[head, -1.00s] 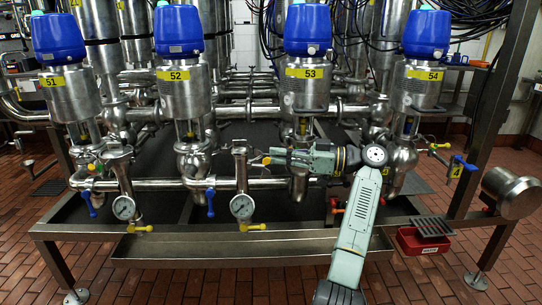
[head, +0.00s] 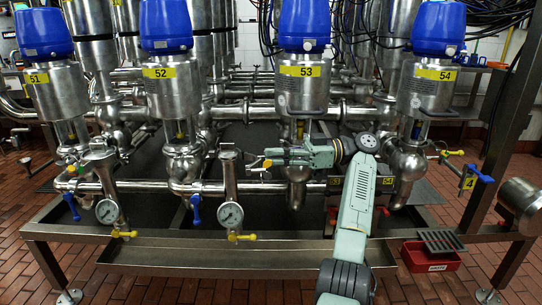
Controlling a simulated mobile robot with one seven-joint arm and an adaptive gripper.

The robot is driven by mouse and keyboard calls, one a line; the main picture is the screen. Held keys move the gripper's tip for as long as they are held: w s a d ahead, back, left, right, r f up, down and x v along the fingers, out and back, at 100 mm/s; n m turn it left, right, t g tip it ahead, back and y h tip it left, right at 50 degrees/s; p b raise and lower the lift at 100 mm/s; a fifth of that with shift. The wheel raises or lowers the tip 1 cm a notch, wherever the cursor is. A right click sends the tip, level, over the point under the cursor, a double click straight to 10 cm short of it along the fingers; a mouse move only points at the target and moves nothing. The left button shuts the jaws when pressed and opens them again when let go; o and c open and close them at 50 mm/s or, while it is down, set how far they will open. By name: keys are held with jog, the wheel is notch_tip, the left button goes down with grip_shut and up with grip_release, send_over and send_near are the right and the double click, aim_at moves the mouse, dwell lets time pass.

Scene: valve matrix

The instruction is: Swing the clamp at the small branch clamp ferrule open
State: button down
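The small branch (head: 230,185) is a short upright steel pipe with a pressure gauge (head: 230,215) at its foot. Its clamped top (head: 230,154) is the likely clamp ferrule; whether that clamp is open or closed is too small to tell. My gripper (head: 258,165) is just right of this top, level with it or slightly lower, pointing left. A gap shows between them in the picture, but depth is unclear. The fingers are too small to show whether they are apart. A similar branch (head: 103,160) with a gauge stands further left.
Valves with blue heads stand in a row behind, marked 51 (head: 39,78), 52 (head: 158,72), 53 (head: 299,71) and 54 (head: 434,75). My arm crosses in front of the pipework between 53 and 54. A steel drip tray (head: 200,258) runs along the front. A red bin (head: 430,262) is at right.

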dwell(0.5)
jog(key=c, duration=1.8)
grip_release()
jog(key=shift+a, duration=0.1)
